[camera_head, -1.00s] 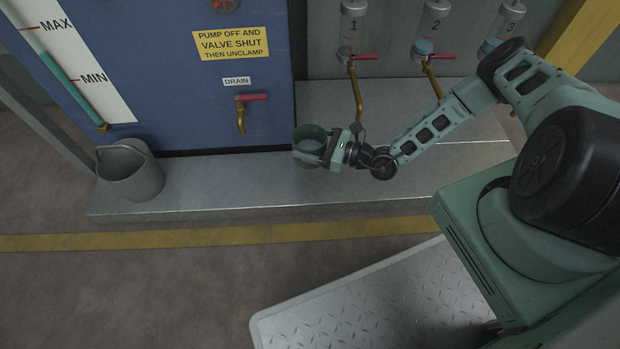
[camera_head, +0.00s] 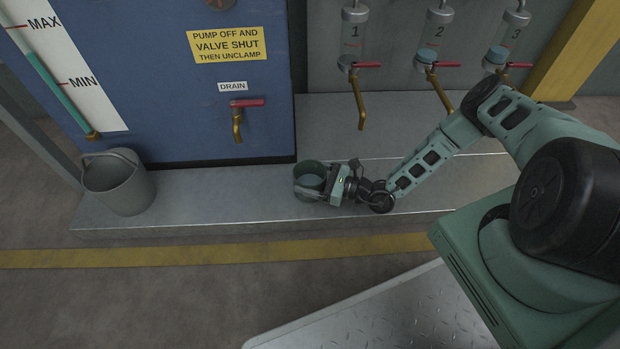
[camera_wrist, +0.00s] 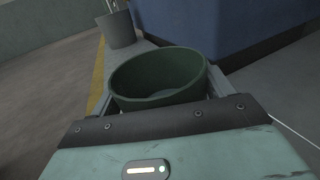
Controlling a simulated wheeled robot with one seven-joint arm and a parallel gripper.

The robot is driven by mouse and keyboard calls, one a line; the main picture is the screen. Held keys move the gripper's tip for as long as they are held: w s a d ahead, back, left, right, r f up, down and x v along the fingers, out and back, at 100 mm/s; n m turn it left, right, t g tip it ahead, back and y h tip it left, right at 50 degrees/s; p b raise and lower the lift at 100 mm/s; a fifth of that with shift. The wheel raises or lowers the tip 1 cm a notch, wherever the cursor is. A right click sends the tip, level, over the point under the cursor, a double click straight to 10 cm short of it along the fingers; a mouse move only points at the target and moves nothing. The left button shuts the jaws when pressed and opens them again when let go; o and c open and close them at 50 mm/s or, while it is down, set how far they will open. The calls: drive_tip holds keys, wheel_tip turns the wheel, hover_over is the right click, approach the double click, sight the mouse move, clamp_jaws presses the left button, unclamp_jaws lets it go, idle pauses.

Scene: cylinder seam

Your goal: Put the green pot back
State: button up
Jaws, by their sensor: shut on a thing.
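The ledge (camera_head: 220,200) is bare left of the pot. A grey bucket (camera_head: 120,185) stands at its left end. A drain tap (camera_head: 238,120) with a red handle juts from the blue tank (camera_head: 150,80). Taps under numbered cylinders (camera_head: 355,40) hang at the back right.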

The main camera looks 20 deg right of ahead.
drive_tip(key=shift+f, duration=0.1)
drive_tip(key=o, duration=1.1)
drive_tip(key=shift+r, duration=0.2)
drive_tip(key=p+v, duration=0.4)
drive_tip(key=v, duration=0.8)
drive_tip(key=shift+p, duration=0.3)
drive_tip(key=s+a+r+n+g, duration=0.1)
drive_tip(key=a+r+n+g, duration=0.35)
drive_tip(key=r+n, duration=0.2)
drive_tip(key=a+r+n+g+h, duration=0.1)
drive_tip(key=a+r+n+g, duration=0.2)
drive_tip(key=r+n+g, duration=0.4)
drive_tip(key=s+a+r+n+g, duration=0.1)
drive_tip(key=a+r+n+g, duration=0.3)
drive_tip(key=r, duration=0.5)
drive_tip(key=s+a+r+n+t+h, duration=0.1)
drive_tip(key=s+r+n+h, duration=0.3)
drive_tip(key=s+r+n, duration=0.1)
drive_tip(key=s+a+r+n+t+h, duration=0.1)
drive_tip(key=s+r+n+h, duration=0.3)
drive_tip(key=s+r+n, duration=0.1)
drive_tip(key=s+a+r+n+t+h, duration=0.2)
drive_tip(key=s+r+n+h, duration=0.2)
drive_tip(key=r, duration=0.5)
drive_tip(key=shift+s+n, duration=1.05)
drive_tip(key=shift+s, duration=0.45)
